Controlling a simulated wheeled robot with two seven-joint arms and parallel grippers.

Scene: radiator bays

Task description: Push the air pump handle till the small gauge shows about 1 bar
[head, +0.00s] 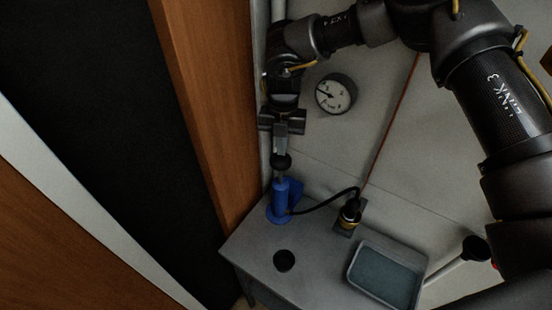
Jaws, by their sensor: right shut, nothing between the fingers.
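The blue air pump (280,203) stands upright at the back left of the grey table. Its dark round handle (281,161) sits on top, on a rod above the blue body. My right gripper (281,149) is shut and empty, pointing down just above the handle; I cannot tell whether its fingertips touch it. The small round gauge (335,94) is on the pale wall, right of the gripper, with a white face and a dark needle; its numbers are too small to read. My left gripper is not in view.
A black hose (328,201) runs from the pump to a dark fitting with a yellow band (350,214). A black cup (284,261) and a grey tray (355,274) are on the table (250,246). A wooden panel (212,105) stands close on the left.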

